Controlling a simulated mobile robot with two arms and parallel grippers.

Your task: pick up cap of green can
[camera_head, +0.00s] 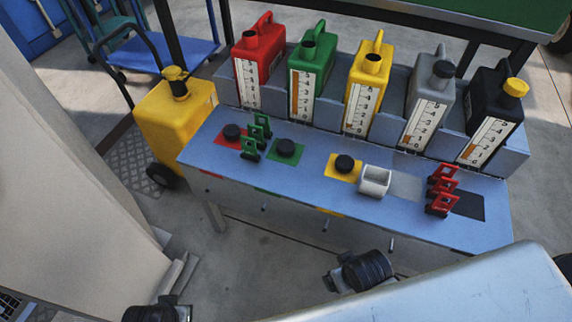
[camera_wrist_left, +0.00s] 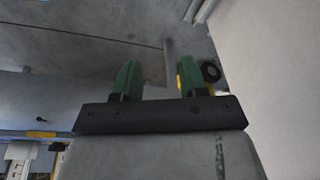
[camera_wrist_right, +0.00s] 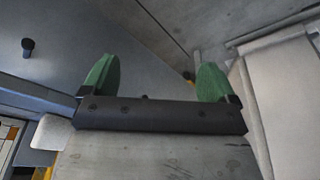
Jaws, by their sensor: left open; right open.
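The green can (camera_head: 325,64) stands in the back row of the bench in the head view, its dark round mouth uncapped. A black round cap (camera_head: 287,149) lies on the green square (camera_head: 298,160) of the bench top, in front of that can. My left gripper (camera_wrist_left: 158,66) is open and empty in the left wrist view, with bare floor beyond its green fingers. My right gripper (camera_wrist_right: 157,66) is open and empty in the right wrist view. In the head view only dark wrist parts show at the bottom, short of the bench; the fingers are not visible there.
On the bench (camera_head: 305,183), green frames (camera_head: 256,138) stand just left of the cap. Other black caps lie on red (camera_head: 232,132) and yellow (camera_head: 345,163) squares. A white cup (camera_head: 375,181) and red frames (camera_head: 443,191) stand right. A yellow wheeled tank (camera_head: 170,120) adjoins the left end.

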